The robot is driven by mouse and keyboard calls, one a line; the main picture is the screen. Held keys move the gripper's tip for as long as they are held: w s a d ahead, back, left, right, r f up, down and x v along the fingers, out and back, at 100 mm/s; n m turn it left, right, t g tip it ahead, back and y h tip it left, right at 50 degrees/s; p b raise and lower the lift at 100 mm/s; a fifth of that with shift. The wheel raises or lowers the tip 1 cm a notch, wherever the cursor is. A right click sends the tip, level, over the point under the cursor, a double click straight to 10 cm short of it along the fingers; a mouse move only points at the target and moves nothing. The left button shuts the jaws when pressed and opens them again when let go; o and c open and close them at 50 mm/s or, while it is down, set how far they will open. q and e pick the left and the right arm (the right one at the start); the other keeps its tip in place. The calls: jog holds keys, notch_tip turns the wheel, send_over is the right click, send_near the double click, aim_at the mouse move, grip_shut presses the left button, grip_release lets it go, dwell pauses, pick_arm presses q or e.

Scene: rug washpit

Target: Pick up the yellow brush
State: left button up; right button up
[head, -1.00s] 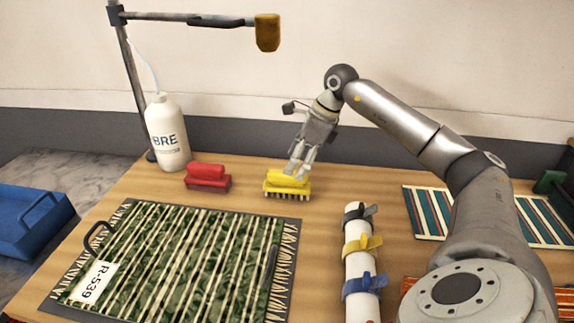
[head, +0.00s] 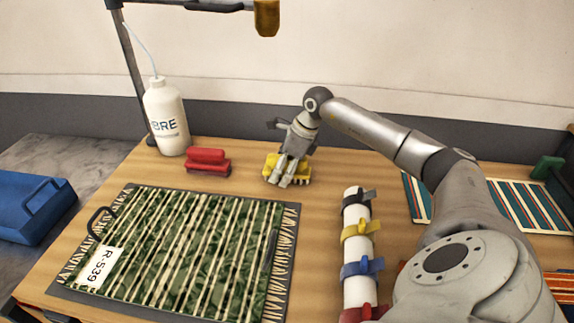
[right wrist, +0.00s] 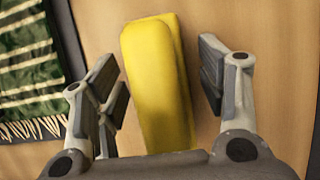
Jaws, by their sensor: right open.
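The yellow brush (head: 272,166) lies on the table, right of the red brush, partly hidden behind my right gripper in the head view. My right gripper (head: 287,182) is down at the brush. In the right wrist view, the brush's yellow top (right wrist: 158,80) shows between the two open fingers of the right gripper (right wrist: 160,90), with a gap visible on both sides. The brush looks slightly tilted relative to the fingers. My left gripper is not in view.
A red brush (head: 208,162) and a white bottle (head: 167,120) stand to the left. The striped green rug (head: 180,250) lies in front. A white roll with coloured straps (head: 355,247) is at front right. A blue bin (head: 30,210) is far left.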

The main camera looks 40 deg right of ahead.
jog(key=shift+w+f, duration=0.15)
jog(key=shift+f, duration=0.1)
jog(key=shift+r, duration=0.1)
jog(key=c, duration=1.2)
jog(key=shift+r, duration=0.45)
notch_tip(320, 180, up, 3)
jog(key=shift+a+f+b, duration=0.15)
jog(key=shift+f+b, duration=0.05)
jog(key=shift+b, duration=0.35)
jog(key=s+a+r, duration=0.2)
jog(key=a+r, duration=0.2)
jog(key=a, duration=0.2)
jog(key=s+a+r+b, duration=0.1)
jog(key=s+a+r, duration=0.1)
jog(key=a+r, duration=0.3)
jog(key=shift+s+a+r, duration=0.25)
jog(key=shift+a, duration=0.8)
